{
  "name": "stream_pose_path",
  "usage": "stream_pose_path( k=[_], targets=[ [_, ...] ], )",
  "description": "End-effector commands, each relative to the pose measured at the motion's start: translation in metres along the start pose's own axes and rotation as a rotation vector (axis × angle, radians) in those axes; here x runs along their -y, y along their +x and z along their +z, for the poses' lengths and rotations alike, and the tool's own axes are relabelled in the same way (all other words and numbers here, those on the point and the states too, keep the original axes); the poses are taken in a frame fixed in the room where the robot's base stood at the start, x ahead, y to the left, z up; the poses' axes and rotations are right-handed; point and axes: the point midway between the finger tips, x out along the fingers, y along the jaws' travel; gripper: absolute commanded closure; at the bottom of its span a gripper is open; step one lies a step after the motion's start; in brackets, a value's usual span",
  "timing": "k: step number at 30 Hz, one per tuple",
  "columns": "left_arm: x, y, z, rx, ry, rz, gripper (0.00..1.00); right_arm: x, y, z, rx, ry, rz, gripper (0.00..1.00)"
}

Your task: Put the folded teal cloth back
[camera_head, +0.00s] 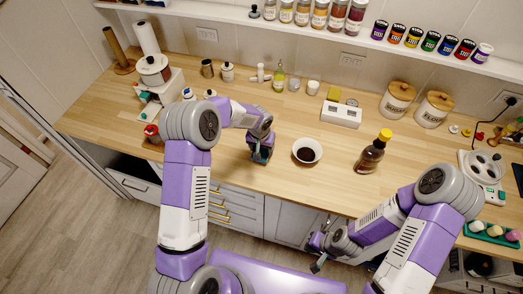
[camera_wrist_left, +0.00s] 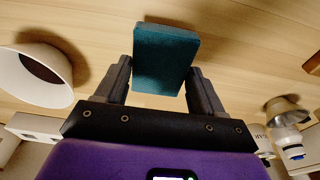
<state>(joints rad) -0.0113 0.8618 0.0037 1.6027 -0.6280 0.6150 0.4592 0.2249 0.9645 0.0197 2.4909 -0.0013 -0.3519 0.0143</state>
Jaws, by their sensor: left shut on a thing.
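The folded teal cloth (camera_wrist_left: 166,58) is a flat teal block between the two dark fingers of my left gripper (camera_wrist_left: 162,85) in the left wrist view. The gripper is shut on it. In the head view, my left gripper (camera_head: 262,150) is over the wooden counter, left of the white bowl, with the cloth mostly hidden at its fingers. Whether the cloth touches the counter is unclear. My right gripper (camera_head: 318,254) is in front of the counter's front edge, with its fingers apart and nothing seen between them.
A white bowl with dark liquid (camera_head: 307,151) and a dark bottle with yellow cap (camera_head: 371,154) stand to the right. A white holder (camera_head: 341,114) with a yellow piece behind it, an oil bottle (camera_head: 279,80) and canisters (camera_head: 397,100) stand farther back. Some counter between them is bare.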

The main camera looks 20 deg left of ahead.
Motion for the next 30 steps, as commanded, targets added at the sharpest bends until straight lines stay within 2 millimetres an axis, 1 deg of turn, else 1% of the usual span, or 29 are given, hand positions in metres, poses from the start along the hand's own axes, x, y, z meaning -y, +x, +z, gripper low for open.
stream_pose_path(
  k=[1,4,10,11,15,25,29,30],
  targets=[
    [0.0,0.009,0.002,0.004,0.0,-0.001,0.56,0.0,-0.001,0.0,0.0,0.0,0.0,1.0],
    [0.0,0.021,0.004,0.003,-0.001,-0.001,0.56,0.001,-0.001,0.0,0.0,0.0,0.0,1.0],
    [0.001,0.023,0.004,0.001,-0.001,-0.001,0.56,0.001,-0.001,0.0,0.0,0.0,0.0,1.0],
    [0.001,0.023,0.004,0.001,-0.001,-0.001,0.29,0.001,-0.001,0.0,0.0,0.0,0.0,1.0],
    [0.001,0.023,0.004,0.001,-0.001,-0.001,0.07,0.0,-0.001,0.0,0.0,0.0,0.0,1.0],
    [0.0,0.02,0.003,0.0,-0.001,-0.001,0.06,0.0,-0.001,0.0,0.0,0.0,0.0,1.0],
    [0.0,0.006,0.002,-0.003,-0.001,0.0,0.06,0.0,-0.001,0.0,0.0,0.0,0.0,1.0],
    [0.0,-0.002,0.002,-0.004,-0.001,0.0,0.06,0.0,-0.001,0.0,0.0,0.0,0.0,1.0]
  ],
)
